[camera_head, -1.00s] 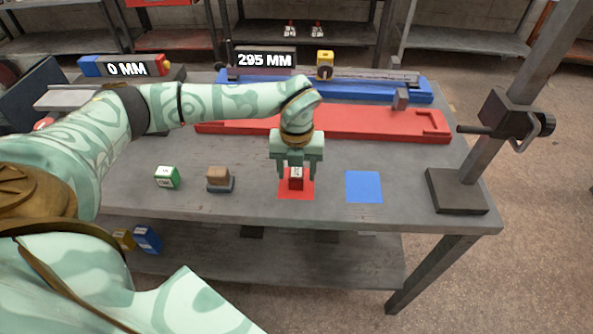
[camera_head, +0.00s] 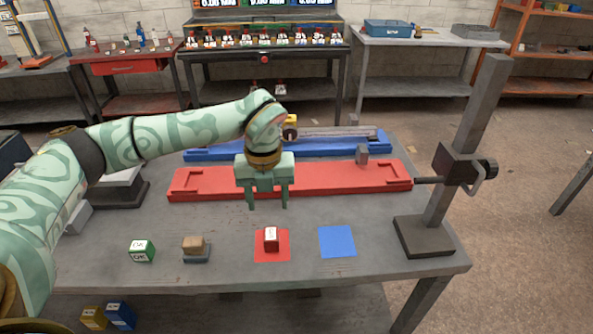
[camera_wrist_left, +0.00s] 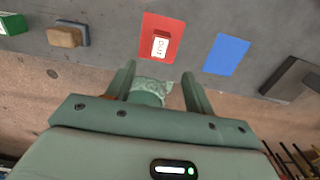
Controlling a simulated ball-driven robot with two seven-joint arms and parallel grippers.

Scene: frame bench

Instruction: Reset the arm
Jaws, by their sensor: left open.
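My left gripper (camera_head: 268,206) is open and empty, raised above the bench with its fingers pointing down, in front of the red tray in the head view. In the left wrist view its two fingers (camera_wrist_left: 158,82) stand apart with nothing between them. A red block with a white label (camera_head: 271,238) sits on the red square (camera_head: 264,257), apart from the gripper. The block also shows in the left wrist view (camera_wrist_left: 161,43), its label reading "OUT". My right gripper is not in view.
On the bench are a green block (camera_head: 141,252), a brown-topped block (camera_head: 194,245), a blue square (camera_head: 337,241), the long red tray (camera_head: 330,180) and a blue rail (camera_head: 215,152). A metal post with a clamp (camera_head: 457,165) stands at the right.

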